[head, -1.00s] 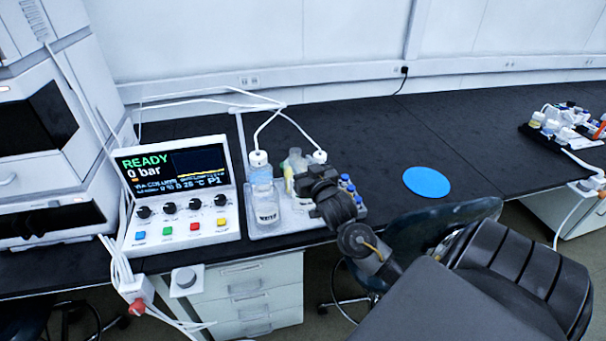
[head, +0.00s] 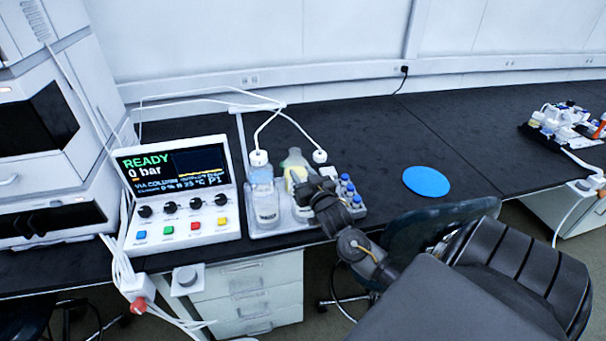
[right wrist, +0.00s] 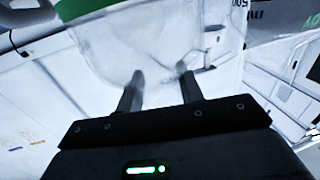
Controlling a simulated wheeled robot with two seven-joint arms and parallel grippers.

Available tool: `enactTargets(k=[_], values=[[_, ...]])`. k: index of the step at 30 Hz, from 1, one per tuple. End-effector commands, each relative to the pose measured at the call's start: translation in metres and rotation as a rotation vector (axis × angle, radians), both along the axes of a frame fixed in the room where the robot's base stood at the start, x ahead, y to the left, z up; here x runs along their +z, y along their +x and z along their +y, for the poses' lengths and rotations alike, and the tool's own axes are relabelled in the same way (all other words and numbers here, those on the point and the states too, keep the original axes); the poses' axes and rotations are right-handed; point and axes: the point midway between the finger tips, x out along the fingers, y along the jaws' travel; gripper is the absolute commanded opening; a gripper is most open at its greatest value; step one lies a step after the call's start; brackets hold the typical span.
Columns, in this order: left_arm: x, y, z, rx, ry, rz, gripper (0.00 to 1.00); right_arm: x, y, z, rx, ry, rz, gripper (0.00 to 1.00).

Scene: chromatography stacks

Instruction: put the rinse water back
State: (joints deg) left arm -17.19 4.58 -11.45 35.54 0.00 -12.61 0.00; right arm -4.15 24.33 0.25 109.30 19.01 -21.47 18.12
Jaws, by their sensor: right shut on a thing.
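My right gripper (head: 315,190) is over the right part of the bottle tray (head: 262,231). In the right wrist view its two fingers (right wrist: 159,77) are against a large clear bottle (right wrist: 140,42) with green and "500 ml" print nearby. In the head view a pale bottle with a yellow patch (head: 296,174) shows just left of the gripper. The gripper partly hides it, and I cannot read a rinse water label. A clear bottle (head: 264,200) stands to the left under a white tubed cap (head: 258,158). Another tubed cap (head: 320,156) hangs above the gripper. My left gripper is not in view.
Blue-capped vials (head: 348,188) stand at the tray's right side. The control box (head: 175,195) with its screen is close on the left. A blue disc (head: 426,181) lies on open black bench to the right. White tubing runs over the tray.

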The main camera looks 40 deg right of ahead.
Motion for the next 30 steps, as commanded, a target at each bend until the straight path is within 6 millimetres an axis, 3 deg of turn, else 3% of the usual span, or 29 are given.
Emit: enactTargets(k=[1, 6, 17, 30], values=[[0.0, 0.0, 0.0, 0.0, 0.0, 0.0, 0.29, -0.001, 0.0, 0.0, 0.0, 0.0, 0.0, 0.4], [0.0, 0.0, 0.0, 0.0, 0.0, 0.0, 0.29, -0.001, 0.0, 0.0, 0.0, 0.0, 0.001, 0.59], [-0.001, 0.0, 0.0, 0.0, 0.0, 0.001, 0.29, 0.0, -0.005, 0.002, 0.0, 0.001, 0.002, 0.59], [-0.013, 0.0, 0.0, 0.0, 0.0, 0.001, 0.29, -0.002, -0.086, 0.027, 0.001, 0.002, 0.003, 0.59]])
